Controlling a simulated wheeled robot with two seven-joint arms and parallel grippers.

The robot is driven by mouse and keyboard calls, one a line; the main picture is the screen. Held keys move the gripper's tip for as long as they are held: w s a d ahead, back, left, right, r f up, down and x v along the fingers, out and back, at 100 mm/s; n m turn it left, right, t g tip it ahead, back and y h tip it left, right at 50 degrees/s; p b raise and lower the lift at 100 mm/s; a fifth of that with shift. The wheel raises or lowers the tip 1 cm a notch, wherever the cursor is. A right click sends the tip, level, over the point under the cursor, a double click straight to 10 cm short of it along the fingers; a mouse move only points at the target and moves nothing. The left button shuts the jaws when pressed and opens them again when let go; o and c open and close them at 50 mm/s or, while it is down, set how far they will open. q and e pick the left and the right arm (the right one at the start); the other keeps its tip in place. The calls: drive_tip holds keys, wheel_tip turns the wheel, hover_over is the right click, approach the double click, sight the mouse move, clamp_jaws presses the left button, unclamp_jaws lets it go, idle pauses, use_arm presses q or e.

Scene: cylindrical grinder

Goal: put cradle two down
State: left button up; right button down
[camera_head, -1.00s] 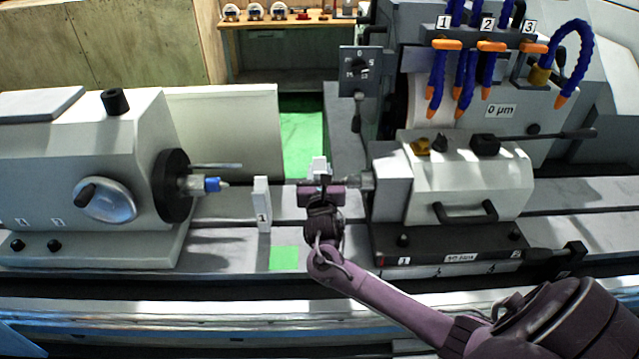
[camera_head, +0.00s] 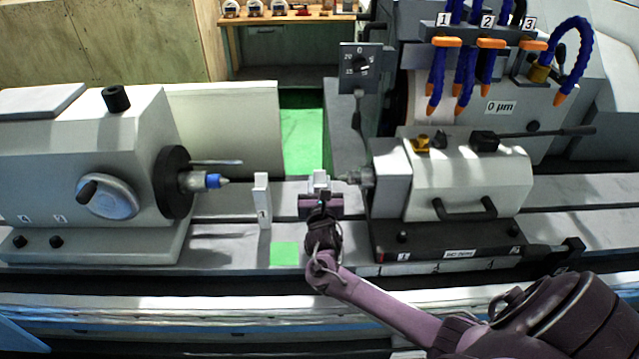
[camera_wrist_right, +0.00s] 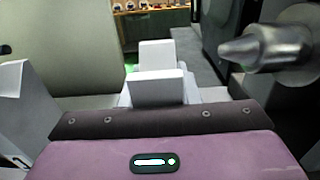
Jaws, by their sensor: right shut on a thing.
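My right gripper (camera_head: 321,194) is at the machine bed between the left headstock and the right tailstock. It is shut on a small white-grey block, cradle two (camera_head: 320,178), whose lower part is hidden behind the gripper. In the right wrist view, cradle two (camera_wrist_right: 156,86) shows as two pale upright faces beyond the purple gripper body. I cannot tell whether it touches the bed. Cradle one (camera_head: 262,201), a white upright plate with a number, stands on the bed to the left, apart from the gripper. My left gripper is not in view.
The tailstock centre (camera_head: 350,178) points at the space just right of cradle two; its cone (camera_wrist_right: 240,48) is close in the right wrist view. The headstock centre (camera_head: 213,181) is at left. A green square (camera_head: 284,255) lies on the bed front.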

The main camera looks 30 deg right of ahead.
drive_tip(key=c, duration=1.5)
unclamp_jaws()
drive_tip(key=shift+f, duration=0.1)
drive_tip(key=shift+c, duration=0.2)
drive_tip(key=o, duration=0.5)
drive_tip(key=shift+a, duration=0.1)
drive_tip(key=shift+c, duration=0.2)
drive_tip(key=shift+s, duration=0.1)
drive_tip(key=shift+r+p, duration=0.3)
drive_tip(key=shift+r, duration=0.3)
drive_tip(key=p+v, duration=0.3)
drive_tip(key=v, duration=0.9)
drive_tip(key=shift+f, duration=0.15)
